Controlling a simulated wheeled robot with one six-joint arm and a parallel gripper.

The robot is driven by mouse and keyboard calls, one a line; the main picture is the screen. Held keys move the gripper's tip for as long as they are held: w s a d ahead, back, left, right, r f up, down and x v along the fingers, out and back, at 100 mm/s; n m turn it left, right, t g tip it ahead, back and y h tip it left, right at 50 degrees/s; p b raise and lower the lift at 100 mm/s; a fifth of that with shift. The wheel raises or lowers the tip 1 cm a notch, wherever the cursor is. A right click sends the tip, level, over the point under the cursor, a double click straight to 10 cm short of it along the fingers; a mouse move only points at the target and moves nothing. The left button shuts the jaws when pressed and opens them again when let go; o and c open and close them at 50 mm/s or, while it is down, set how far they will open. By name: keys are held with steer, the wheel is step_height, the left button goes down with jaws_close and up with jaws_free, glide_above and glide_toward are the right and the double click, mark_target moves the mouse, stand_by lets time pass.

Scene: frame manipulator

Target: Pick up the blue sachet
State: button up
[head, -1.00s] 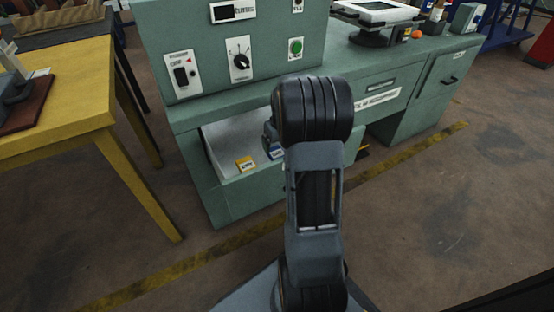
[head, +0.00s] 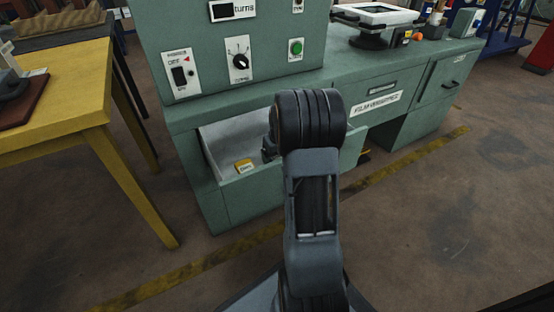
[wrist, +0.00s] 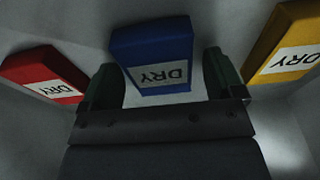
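The blue sachet (wrist: 152,48) with a white "DRY" label lies in the wrist view, with its lower end between the two fingers of my gripper (wrist: 165,85). The fingers stand apart on either side of it, with a gap visible at the right and a narrow one at the left. My gripper looks open, not closed on it. In the head view the blue sachet is hidden behind my arm, which reaches into the open drawer (head: 210,150) of the green bench.
Pale drawer walls are close around my gripper. A yellow table (head: 60,120) stands at the left.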

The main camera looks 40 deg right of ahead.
steer(key=c, duration=0.8)
